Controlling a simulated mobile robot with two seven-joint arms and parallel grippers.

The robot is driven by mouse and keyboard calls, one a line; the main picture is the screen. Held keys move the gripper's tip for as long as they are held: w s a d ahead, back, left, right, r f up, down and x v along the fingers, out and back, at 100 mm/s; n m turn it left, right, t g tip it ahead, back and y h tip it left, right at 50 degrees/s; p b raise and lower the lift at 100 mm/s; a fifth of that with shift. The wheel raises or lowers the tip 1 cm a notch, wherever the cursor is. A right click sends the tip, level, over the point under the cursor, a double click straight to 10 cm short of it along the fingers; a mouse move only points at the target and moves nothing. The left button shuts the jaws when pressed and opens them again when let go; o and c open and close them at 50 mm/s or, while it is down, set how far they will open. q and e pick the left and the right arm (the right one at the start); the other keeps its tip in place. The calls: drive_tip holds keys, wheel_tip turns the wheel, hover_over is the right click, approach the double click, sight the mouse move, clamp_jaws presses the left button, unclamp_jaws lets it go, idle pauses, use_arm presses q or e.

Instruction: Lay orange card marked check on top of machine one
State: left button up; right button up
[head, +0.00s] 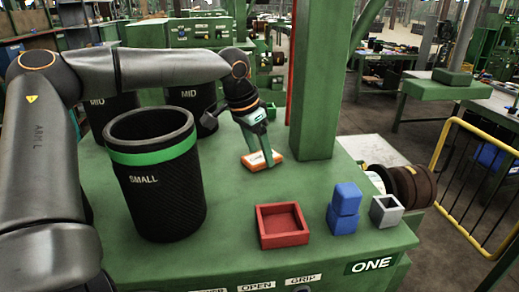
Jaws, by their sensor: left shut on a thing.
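The orange card (251,161) has an orange edge and a pale face; its marking is too small to read. My left gripper (265,156) is shut on the card, with its fingers pointing down. The card is at or just above the green top of machine one (232,215), left of the green post; I cannot tell if it touches. Machine one carries the label ONE at its front right edge. My right gripper is not in view.
A black bin marked SMALL (155,190) stands left of the gripper, with two MID bins behind. A red tray (282,226), stacked blue blocks (343,208) and a grey open box (385,210) sit near the front. A green post (318,90) rises right of the card.

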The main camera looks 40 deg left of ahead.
use_arm(q)
drive_tip(key=o, duration=1.4)
drive_tip(key=shift+c, duration=0.2)
drive_tip(key=shift+r, duration=0.35)
drive_tip(key=v, duration=1.1)
drive_tip(key=shift+r, duration=0.3)
drive_tip(key=shift+s, duration=0.15)
